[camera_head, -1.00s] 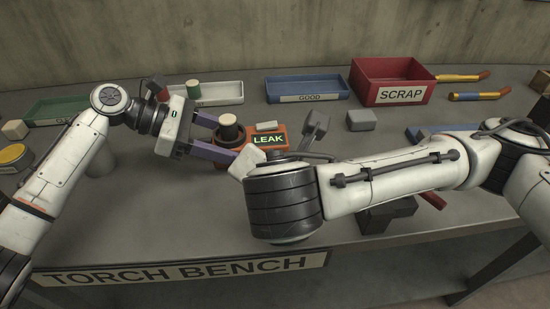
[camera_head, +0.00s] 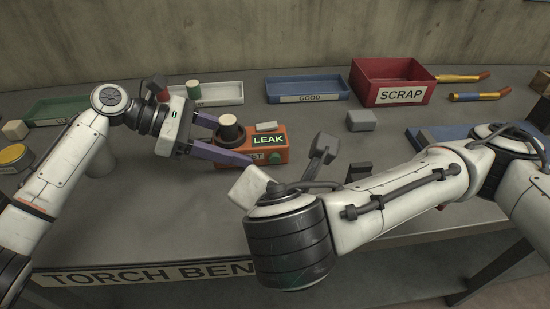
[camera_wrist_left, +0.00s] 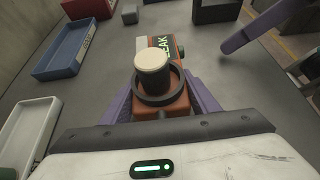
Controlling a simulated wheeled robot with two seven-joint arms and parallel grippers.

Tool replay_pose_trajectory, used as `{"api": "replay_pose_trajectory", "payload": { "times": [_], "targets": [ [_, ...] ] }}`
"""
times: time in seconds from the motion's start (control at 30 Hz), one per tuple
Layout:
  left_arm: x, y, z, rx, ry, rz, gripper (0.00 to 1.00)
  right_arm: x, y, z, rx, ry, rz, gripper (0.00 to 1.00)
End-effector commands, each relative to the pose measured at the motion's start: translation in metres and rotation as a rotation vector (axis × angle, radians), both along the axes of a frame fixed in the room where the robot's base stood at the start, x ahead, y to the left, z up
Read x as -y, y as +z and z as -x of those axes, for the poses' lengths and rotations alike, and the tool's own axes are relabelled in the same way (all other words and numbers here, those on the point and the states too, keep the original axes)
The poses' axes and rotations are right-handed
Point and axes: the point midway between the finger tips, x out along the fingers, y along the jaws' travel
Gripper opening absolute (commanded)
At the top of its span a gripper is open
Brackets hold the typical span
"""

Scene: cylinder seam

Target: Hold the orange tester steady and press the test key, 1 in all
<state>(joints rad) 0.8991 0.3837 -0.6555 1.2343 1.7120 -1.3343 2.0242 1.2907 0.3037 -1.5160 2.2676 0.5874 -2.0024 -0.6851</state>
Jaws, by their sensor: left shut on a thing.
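The orange tester (camera_head: 285,155) sits on the bench with a lit LEAK sign (camera_head: 267,139). A round green test key (camera_head: 276,158) is on its front beside a partly covered label. A dark cylinder with a pale top (camera_head: 229,128) stands upright in the tester's ring, also seen in the left wrist view (camera_wrist_left: 153,80). My left gripper (camera_head: 232,142) is shut on the tester, its purple fingers on either side. My right gripper's jaws are hidden behind its wrist in the head view. A purple finger of it (camera_wrist_left: 256,28) shows in the left wrist view, apart from the tester.
A blue GOOD tray (camera_head: 307,88), a red SCRAP bin (camera_head: 392,80), a white tray (camera_head: 222,93) and a green tray (camera_head: 62,109) stand along the back. A grey block (camera_head: 361,120) lies right of the tester. The bench in front of the tester is clear.

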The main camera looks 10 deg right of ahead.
Motion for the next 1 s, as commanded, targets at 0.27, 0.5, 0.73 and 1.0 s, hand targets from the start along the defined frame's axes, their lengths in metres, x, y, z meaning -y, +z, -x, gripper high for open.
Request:
{"api": "replay_pose_trajectory", "payload": {
  "times": [0.27, 0.5, 0.73, 1.0],
  "targets": [
    [0.000, 0.001, 0.000, 0.001, 0.000, 0.002, 0.77, 0.000, 0.000, 0.000, 0.000, 0.000, 0.000, 0.00],
    [-0.001, 0.001, 0.000, 0.000, 0.001, 0.001, 0.77, 0.000, 0.000, 0.000, 0.000, 0.000, 0.000, 0.00],
    [-0.024, 0.013, -0.001, 0.003, 0.003, -0.001, 0.77, 0.000, 0.000, 0.000, 0.000, 0.000, 0.000, 0.00],
    [-0.075, 0.042, -0.001, 0.003, 0.003, 0.000, 0.77, 0.000, 0.000, 0.000, 0.000, 0.000, 0.000, 0.00]
  ]
}}
